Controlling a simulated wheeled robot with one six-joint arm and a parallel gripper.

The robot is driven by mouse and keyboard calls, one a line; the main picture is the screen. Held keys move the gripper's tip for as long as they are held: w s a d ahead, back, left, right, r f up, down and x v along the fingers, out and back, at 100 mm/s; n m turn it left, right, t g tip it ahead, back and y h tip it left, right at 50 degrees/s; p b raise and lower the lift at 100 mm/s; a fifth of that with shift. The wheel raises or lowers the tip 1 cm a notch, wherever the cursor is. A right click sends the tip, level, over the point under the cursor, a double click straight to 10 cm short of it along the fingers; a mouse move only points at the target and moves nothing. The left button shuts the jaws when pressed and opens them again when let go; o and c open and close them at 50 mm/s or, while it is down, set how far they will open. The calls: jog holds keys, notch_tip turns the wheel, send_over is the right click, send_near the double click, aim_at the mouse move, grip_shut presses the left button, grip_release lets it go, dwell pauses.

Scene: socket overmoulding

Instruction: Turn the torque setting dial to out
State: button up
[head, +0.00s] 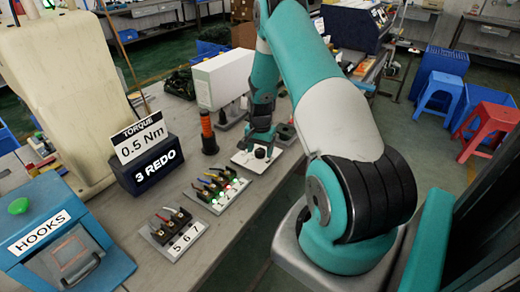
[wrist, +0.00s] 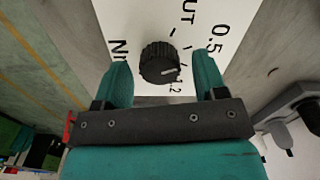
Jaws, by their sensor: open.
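The torque dial (wrist: 158,62) is a black ribbed knob on a white plate (wrist: 140,20) in the wrist view. Its white mark points to the right, near the 1.2 label; the exact setting is hard to read. Labels 0.5, 1.2, Nm and a partly cut-off "UT" show on the plate. My gripper (wrist: 162,75) is open, with one teal finger on each side of the dial and visible gaps to it. In the head view my gripper (head: 262,137) is just above the dial (head: 260,153) on its white plate (head: 242,161). Contact is not visible.
A sign reading TORQUE 0.5 Nm (head: 139,138) stands on a dark block marked 3 REDO (head: 155,168). Socket fixtures (head: 215,188) with lit lamps and a 5-6-4 holder (head: 173,235) lie in front.

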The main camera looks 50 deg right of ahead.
jog(key=shift+f, duration=0.15)
jog(key=shift+c, duration=0.2)
jog(key=c, duration=0.9)
jog(key=shift+n, duration=0.3)
jog(key=n+b, duration=0.1)
jog(key=n, duration=0.7)
jog(key=shift+b, duration=0.4)
jog(key=shift+n, duration=0.3)
